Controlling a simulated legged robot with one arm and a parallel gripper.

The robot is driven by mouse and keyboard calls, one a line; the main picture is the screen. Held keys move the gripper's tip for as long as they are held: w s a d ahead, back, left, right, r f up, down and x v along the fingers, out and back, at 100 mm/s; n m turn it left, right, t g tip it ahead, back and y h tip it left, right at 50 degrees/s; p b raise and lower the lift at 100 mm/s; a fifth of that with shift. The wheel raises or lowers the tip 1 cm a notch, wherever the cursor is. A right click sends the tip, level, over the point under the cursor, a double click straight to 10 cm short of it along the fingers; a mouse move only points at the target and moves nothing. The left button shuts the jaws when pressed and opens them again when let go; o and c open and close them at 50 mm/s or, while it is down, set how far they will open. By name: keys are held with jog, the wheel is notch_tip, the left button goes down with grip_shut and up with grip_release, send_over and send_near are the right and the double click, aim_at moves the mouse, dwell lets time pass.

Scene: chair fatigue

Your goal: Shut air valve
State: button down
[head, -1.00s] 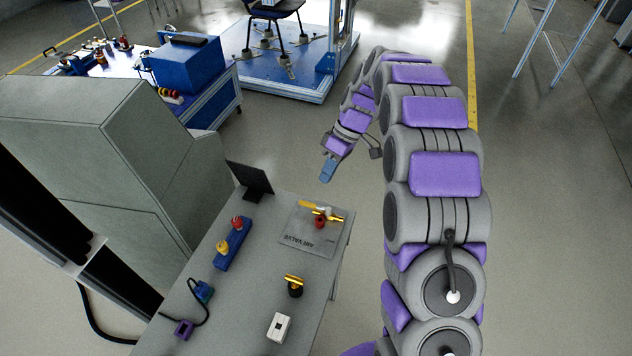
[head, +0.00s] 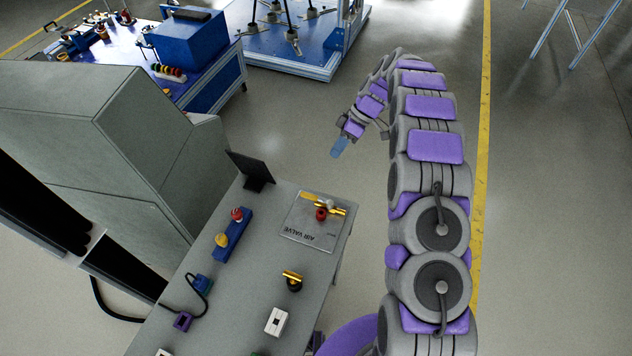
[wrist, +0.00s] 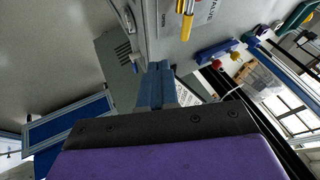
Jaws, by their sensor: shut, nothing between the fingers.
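The air valve (head: 322,208) has a yellow handle and a red part. It sits on a grey plate (head: 311,237) lettered "AIR VALVE", at the far right corner of the grey table. In the wrist view the yellow handle (wrist: 187,22) shows at the top edge, partly cut off, beside the plate (wrist: 206,12). My gripper (head: 338,148) has blue fingers and is above and beyond the valve in the head view, apart from it. In the wrist view the blue fingers (wrist: 157,84) are together with nothing between them.
The grey table (head: 236,318) also holds a blue box with red and yellow buttons (head: 228,235), a black and yellow knob (head: 292,281), a white switch (head: 276,321) and a black screen (head: 251,170). A grey cabinet (head: 110,150) stands left. Open floor lies right.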

aim_at(315, 198)
jog(key=x, duration=0.3)
jog(key=s+b+x, duration=0.1)
jog(key=x, duration=0.3)
jog(key=b+x, duration=0.1)
jog(key=x, duration=0.3)
jog(key=shift+s+r, duration=0.1)
jog(key=shift+s, duration=0.1)
jog(key=shift+s+a+b, duration=0.1)
jog(key=shift+s+b, duration=0.2)
jog(key=shift+s, duration=0.1)
jog(key=shift+s+a, duration=0.25)
jog(key=shift+s, duration=0.1)
jog(key=shift+s+a, duration=0.15)
jog(key=shift+a, duration=0.15)
jog(key=shift+d, duration=0.25)
